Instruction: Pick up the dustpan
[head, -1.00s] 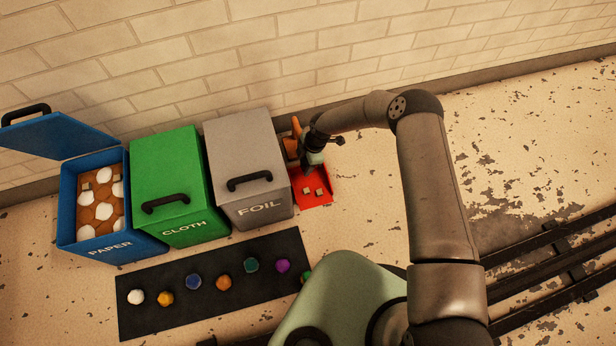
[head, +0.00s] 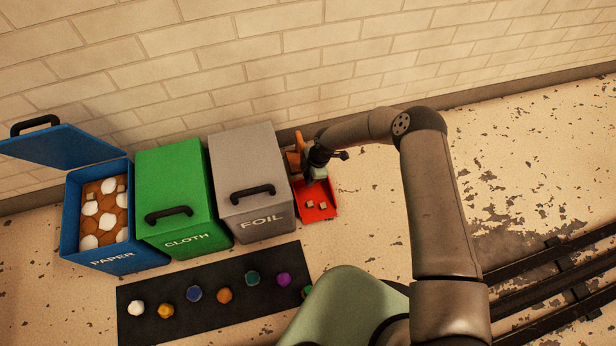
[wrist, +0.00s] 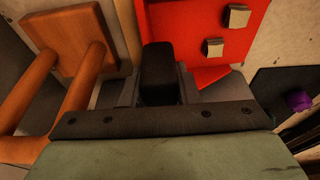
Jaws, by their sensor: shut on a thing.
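The red dustpan (head: 322,212) is on the floor to the right of the grey FOIL bin, with two small pale cubes on it. In the wrist view the red pan (wrist: 185,22) fills the upper middle, with the cubes (wrist: 237,17) on its right part. My gripper (wrist: 158,90) is shut on the dustpan's black handle (wrist: 158,65), with a finger on each side. In the head view my gripper (head: 307,176) is at the back of the pan, and my wrist hides the handle. I cannot tell whether the pan touches the floor.
An orange wooden object with bars (wrist: 68,40) stands close left of my gripper, by the wall. The FOIL bin (head: 250,180) and CLOTH bin (head: 176,200) are closed; the PAPER bin (head: 121,257) is open. A black mat (head: 210,312) holds several coloured balls.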

